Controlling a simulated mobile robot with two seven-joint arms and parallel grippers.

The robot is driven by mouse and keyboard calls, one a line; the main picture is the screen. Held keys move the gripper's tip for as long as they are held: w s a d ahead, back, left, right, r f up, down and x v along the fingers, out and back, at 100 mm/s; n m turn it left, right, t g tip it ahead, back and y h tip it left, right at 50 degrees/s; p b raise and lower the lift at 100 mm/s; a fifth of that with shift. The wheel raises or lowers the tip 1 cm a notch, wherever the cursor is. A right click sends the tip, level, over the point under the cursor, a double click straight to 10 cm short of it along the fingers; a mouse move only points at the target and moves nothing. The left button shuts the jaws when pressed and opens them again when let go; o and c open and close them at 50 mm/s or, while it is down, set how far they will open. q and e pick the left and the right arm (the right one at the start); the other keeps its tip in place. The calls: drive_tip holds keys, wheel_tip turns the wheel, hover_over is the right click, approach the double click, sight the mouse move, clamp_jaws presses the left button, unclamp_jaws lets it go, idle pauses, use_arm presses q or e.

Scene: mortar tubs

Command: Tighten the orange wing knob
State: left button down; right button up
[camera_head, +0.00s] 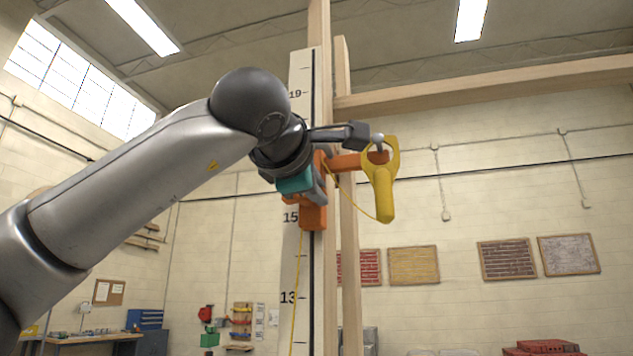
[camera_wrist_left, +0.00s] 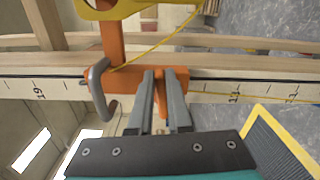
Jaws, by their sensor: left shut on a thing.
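An orange bracket (camera_head: 314,217) is fixed on a white staff (camera_head: 301,268) with black numbers. The bracket also shows in the wrist view (camera_wrist_left: 192,74). My left gripper (camera_head: 320,190) is at the bracket. In the wrist view its two grey fingers (camera_wrist_left: 164,82) are close together, shut on a narrow orange piece, the wing knob (camera_wrist_left: 159,88). The fingers hide most of the knob, so its wings and angle cannot be made out. My right gripper is in neither view.
A yellow tool (camera_head: 383,192) with a ring hangs at the orange side arm (camera_head: 346,162), close to my gripper. A thin yellow cord runs down from there. A grey hook (camera_wrist_left: 99,90) stands beside the fingers. Wooden posts (camera_head: 349,265) stand behind the staff.

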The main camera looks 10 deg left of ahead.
use_arm(q)
drive_tip(key=shift+m, duration=0.6)
drive_tip(key=shift+f, duration=0.15)
drive_tip(key=c, duration=0.9)
unclamp_jaws()
drive_tip(key=shift+o, duration=0.2)
drive_tip(key=s+b, duration=0.2)
drive_tip(key=s, duration=1.3)
drive_tip(key=shift+s+a, duration=0.2)
drive_tip(key=shift+w, duration=0.1)
